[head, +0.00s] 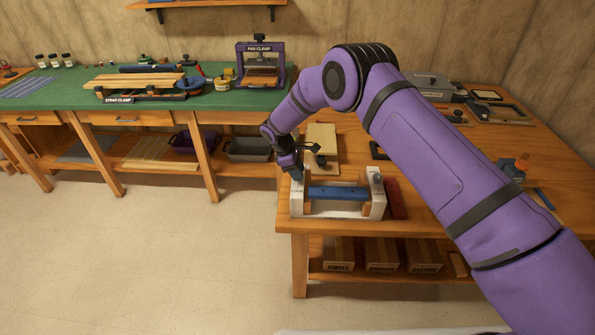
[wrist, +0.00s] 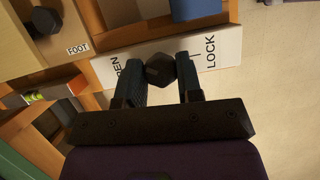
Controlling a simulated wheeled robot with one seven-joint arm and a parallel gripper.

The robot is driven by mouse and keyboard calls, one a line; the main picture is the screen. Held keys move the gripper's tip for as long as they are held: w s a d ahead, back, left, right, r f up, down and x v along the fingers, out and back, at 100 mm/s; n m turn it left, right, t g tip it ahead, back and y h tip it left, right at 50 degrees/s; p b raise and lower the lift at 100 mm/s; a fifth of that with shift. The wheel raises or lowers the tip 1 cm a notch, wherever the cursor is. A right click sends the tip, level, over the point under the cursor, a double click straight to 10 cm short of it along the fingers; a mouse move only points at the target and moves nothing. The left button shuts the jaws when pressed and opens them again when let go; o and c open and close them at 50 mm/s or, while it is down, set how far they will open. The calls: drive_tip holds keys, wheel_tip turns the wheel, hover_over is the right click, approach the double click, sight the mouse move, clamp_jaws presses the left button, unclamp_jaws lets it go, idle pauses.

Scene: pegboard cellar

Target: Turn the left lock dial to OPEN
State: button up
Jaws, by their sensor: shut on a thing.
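A white fixture (head: 340,208) with a blue bar (head: 335,193) across it stands near the front left corner of the wooden bench. Its left end also shows in the wrist view (wrist: 228,48), with printed LOCK to the right and a partly covered OPEN to the left. The left lock dial (wrist: 160,69) is a dark faceted knob between these words. My gripper (wrist: 160,76) is shut on it, one finger on each side. I cannot tell which way the dial points. In the head view my gripper (head: 297,174) hides this dial. The right dial (head: 378,179) is in plain view.
A red block (head: 396,199) lies right of the fixture. A pale board (head: 321,140) lies behind it. A block labelled FOOT (wrist: 75,30) shows in the wrist view. The green bench (head: 200,102) holds clamps. The floor (head: 150,260) at left is clear.

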drive_tip(key=n+t, duration=0.1)
drive_tip(key=n, duration=0.2)
drive_tip(key=n+t, duration=0.1)
drive_tip(key=n, duration=0.2)
drive_tip(key=shift+n+y, duration=0.3)
drive_tip(key=shift+y, duration=0.1)
drive_tip(key=shift+t, duration=0.3)
drive_tip(key=o, duration=0.9)
drive_tip(key=shift+o, duration=0.2)
drive_tip(key=shift+r, duration=0.1)
drive_tip(key=v, duration=1)
drive_tip(key=shift+a+r, duration=0.2)
drive_tip(key=shift+r, duration=0.05)
drive_tip(key=shift+r, duration=0.1)
